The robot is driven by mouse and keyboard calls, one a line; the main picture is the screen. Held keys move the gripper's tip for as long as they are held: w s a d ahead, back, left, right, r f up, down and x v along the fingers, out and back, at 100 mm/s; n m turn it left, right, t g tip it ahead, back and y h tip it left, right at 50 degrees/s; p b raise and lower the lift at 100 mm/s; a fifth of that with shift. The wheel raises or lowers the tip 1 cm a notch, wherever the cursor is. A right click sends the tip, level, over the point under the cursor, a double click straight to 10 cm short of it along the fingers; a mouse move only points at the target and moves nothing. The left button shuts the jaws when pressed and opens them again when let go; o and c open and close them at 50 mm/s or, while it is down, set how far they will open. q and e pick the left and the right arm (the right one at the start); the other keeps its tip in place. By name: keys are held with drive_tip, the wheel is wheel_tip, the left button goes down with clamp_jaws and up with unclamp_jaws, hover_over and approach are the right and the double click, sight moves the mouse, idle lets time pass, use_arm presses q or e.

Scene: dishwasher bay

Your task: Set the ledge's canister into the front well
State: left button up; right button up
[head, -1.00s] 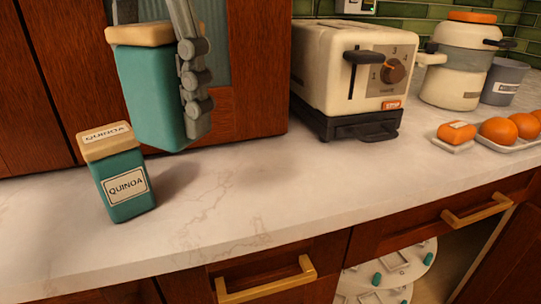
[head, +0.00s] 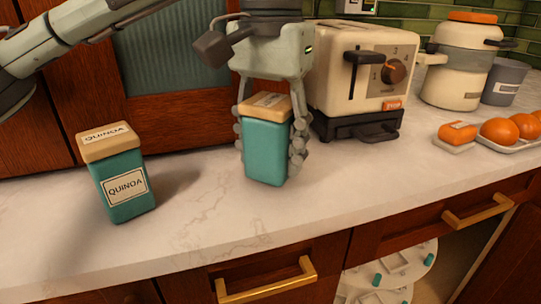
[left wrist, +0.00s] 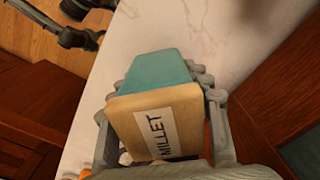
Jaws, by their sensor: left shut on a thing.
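A teal canister with a beige lid (head: 265,150) is between the fingers of my left gripper (head: 270,145), which is shut on it from above. It looks upright, low over the counter at the back; I cannot tell whether its base touches. In the left wrist view its lid (left wrist: 150,122) reads MILLET, with a finger on each side. A second teal canister (head: 122,185), labelled QUINOA, stands on the counter at the left, apart from the gripper. I cannot make out a front well in these views. My right gripper is not in view.
A cream toaster (head: 350,75) stands close to the right of my left gripper. Further right are a cream pot (head: 455,75), a grey cup (head: 503,82) and oranges (head: 498,130). The marble counter (head: 215,235) is clear in front. Round white shelves (head: 405,265) show below.

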use_arm(q)
drive_tip(key=shift+f, duration=0.8)
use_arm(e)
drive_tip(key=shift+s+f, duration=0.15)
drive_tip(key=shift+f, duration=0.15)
use_arm(q)
drive_tip(key=shift+f, duration=0.1)
drive_tip(key=o, duration=1.3)
drive_tip(key=shift+o, duration=0.2)
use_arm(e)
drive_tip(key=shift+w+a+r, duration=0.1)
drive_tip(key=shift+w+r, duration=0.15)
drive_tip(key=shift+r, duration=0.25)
